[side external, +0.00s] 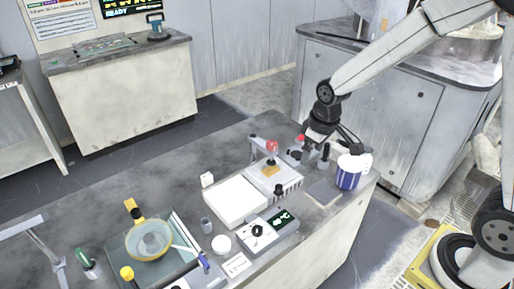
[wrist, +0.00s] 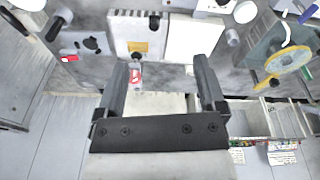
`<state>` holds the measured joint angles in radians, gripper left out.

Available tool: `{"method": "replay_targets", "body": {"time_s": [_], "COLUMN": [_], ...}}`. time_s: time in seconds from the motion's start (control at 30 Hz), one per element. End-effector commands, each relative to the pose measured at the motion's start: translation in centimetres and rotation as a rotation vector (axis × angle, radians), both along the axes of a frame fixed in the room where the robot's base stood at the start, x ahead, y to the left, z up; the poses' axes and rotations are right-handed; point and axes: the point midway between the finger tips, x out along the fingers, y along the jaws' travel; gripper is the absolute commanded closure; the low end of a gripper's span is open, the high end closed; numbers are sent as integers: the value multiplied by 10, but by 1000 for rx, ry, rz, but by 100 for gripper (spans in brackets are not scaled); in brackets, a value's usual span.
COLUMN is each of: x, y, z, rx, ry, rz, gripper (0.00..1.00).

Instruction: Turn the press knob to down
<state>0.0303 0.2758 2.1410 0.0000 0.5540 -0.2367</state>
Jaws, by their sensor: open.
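My gripper (side external: 330,139) hangs over the far right end of the grey bench, with its jaws apart and nothing held. In the wrist view its two dark fingers (wrist: 160,63) reach toward the bench edge with a gap between them. A red knob (side external: 271,147) stands upright over a yellow pad on a white box-shaped unit (side external: 287,187), left of my gripper and apart from it. I take this for the press knob, but no marking confirms it. In the wrist view a small red-and-clear piece (wrist: 135,75) shows between the fingers; I cannot tell whether it is the knob.
A blue-and-white cup (side external: 348,178) stands near the bench's right end, with small dark bottles beside my gripper. A yellow-rimmed disc (side external: 149,241) is further left.

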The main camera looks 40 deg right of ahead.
Motion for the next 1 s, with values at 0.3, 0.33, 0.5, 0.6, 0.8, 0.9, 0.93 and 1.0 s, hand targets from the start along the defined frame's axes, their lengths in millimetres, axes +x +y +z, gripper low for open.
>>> {"method": "replay_targets", "body": {"time_s": [0.3,0.33,0.5,0.6,0.8,0.9,0.93,1.0], "x": [76,83,117,136,169,183,187,196], "y": [-13,-15,-23,-28,-39,-45,-46,-50], "z": [-5,-5,-11,-15,-27,-33,-35,-39], "rx": [-24,-26,-34,-38,-43,-44,-45,-46], "ry": [49,52,78,91,120,134,137,146], "rz": [153,168,249,298,396,444,459,491], "gripper": [11,11,11,11,11,11,11,11]}}
